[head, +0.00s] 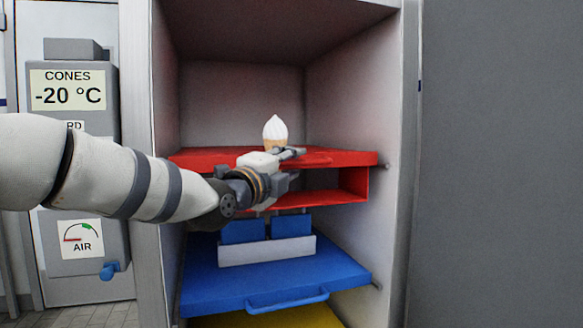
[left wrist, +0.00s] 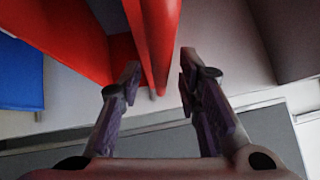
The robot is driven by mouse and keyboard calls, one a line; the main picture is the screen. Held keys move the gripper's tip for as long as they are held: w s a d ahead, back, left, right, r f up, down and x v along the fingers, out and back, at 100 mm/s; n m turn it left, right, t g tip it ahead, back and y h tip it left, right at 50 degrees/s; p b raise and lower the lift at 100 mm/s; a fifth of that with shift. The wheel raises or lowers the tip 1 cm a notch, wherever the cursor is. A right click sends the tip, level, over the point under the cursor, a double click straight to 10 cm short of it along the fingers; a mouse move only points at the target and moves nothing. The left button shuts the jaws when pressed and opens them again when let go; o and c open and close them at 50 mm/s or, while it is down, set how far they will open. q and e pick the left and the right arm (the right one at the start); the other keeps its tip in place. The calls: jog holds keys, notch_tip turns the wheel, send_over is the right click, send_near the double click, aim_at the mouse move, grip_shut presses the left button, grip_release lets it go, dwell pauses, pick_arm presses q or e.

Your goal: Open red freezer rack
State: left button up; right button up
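The red rack (head: 350,158) is the upper shelf in the open freezer cabinet, with a hollow red frame below its top plate. My left gripper (head: 292,163) is at its front, and the gripper hides part of that front. In the left wrist view, my left gripper (left wrist: 158,82) has its fingers apart, with a red bar or front edge of the rack (left wrist: 158,35) reaching between them. I see a gap to the right finger; contact with the left finger cannot be told. My right gripper is not in view.
A white-topped cone (head: 275,131) stands upright on the red rack, just behind my gripper. A blue rack (head: 215,285) with a handle (head: 287,301) and a white-fronted holder (head: 267,250) is below. A yellow rack (head: 270,318) is lowest. Cabinet walls (head: 350,90) flank the racks.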

pick_arm(q)
jog(key=shift+w+d+r, duration=0.1)
jog(key=shift+w+d, duration=0.15)
jog(key=shift+w, duration=0.3)
jog(key=shift+c, duration=0.2)
grip_shut()
